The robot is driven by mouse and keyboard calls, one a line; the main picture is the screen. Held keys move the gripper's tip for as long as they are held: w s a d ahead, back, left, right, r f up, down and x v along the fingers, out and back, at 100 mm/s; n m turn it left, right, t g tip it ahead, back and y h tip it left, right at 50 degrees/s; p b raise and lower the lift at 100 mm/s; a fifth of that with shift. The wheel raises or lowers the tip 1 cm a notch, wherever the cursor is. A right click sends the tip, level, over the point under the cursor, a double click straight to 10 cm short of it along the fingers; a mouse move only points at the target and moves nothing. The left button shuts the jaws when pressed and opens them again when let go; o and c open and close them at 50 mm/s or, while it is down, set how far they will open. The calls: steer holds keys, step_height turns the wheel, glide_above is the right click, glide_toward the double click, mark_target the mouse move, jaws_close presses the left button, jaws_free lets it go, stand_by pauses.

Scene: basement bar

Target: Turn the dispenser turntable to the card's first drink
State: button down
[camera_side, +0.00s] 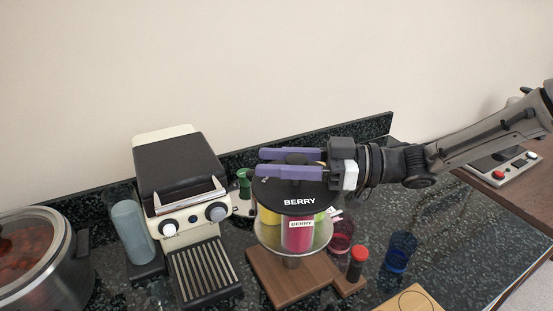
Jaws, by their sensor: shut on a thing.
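The dispenser turntable has a black round top (300,203) marked BERRY, over a clear bowl on a wooden base (268,280). A pink container (298,240) with a white BERRY label faces the camera, with yellow and green ones partly hidden beside it. My gripper (262,163) reaches in from the right, level, with its two purple fingers over the top. It is shut on the dark knob (296,158) at the top's middle. I cannot make out a drink card in this view.
A cream and black coffee machine (180,185) stands left of the turntable, near a pale blue bottle (132,232) and a pot (40,265). A red glass (341,236), a dark red-capped bottle (356,263) and a blue glass (400,252) stand close on the right.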

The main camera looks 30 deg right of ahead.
mark_target(289, 194)
steer(key=n+g, duration=0.1)
steer(key=n+g+y, duration=0.1)
steer(key=g, duration=0.1)
steer(key=n+g+y, duration=0.1)
steer(key=shift+s+a+f+g, duration=0.1)
steer(key=shift+s+g, duration=0.2)
steer(key=shift+g, duration=0.1)
steer(key=n+g, duration=0.2)
steer(key=s+n+g, duration=0.1)
steer(key=n+g, duration=0.1)
steer(key=g, duration=0.1)
steer(key=shift+a+g+y, duration=0.1)
steer(key=shift+g+y, duration=0.2)
steer(key=n+g, duration=0.1)
steer(key=g, duration=0.2)
steer(key=s+n+g+h, duration=0.1)
steer(key=n+g, duration=0.1)
steer(key=shift+n+g, duration=0.3)
steer(key=shift+g, duration=0.1)
steer(key=shift+s+d+n+g+h, duration=0.25)
steer(key=shift+n+g+h, duration=0.6)
steer(key=shift+g, duration=0.3)
steer(key=shift+s+d+n+g+h, duration=0.1)
steer(key=shift+s+n+g+h, duration=0.15)
steer(key=shift+n+g+h, duration=0.65)
steer(key=shift+n+g, duration=0.25)
steer(key=shift+g, duration=0.2)
